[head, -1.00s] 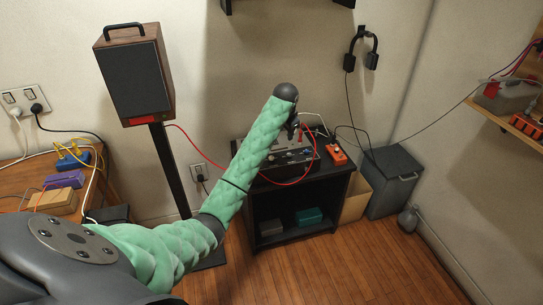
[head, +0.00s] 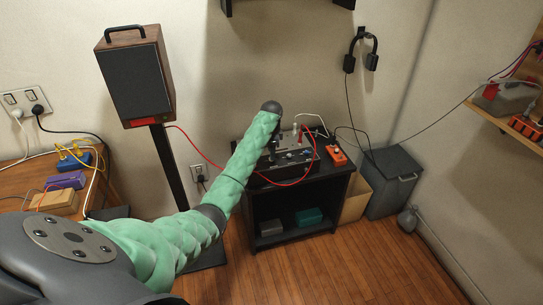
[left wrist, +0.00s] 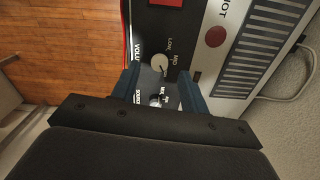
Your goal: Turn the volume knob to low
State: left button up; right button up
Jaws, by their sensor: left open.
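The amplifier (head: 296,157) stands on the black cabinet top in the head view. In the left wrist view its dark panel carries the volume knob (left wrist: 160,63), a small round knob with a pale pointer, beside partly visible "VOLU", "LOW" and "MID" lettering. I cannot surely tell its exact setting. My left gripper (left wrist: 159,79) is open over the panel, its blue fingers apart. The volume knob shows just beyond the fingertips, and a second knob (left wrist: 155,100) shows between the fingers. In the head view the gripper (head: 272,146) is partly hidden by my arm.
A red round button (left wrist: 215,36) and a ribbed grille (left wrist: 262,50) lie right of the knobs. A red cable (head: 306,176) loops across the amplifier's front. An orange box (head: 337,155) sits to its right. A speaker (head: 137,75) on a stand rises at left.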

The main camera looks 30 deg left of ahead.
pick_arm(q)
jog(key=shift+f, duration=1.65)
pick_arm(e)
jog(key=shift+w+f, duration=0.1)
jog(key=shift+f, duration=1.2)
pick_arm(q)
grip_shut()
jog(key=shift+r+p, duration=0.1)
jog(key=shift+p, duration=0.35)
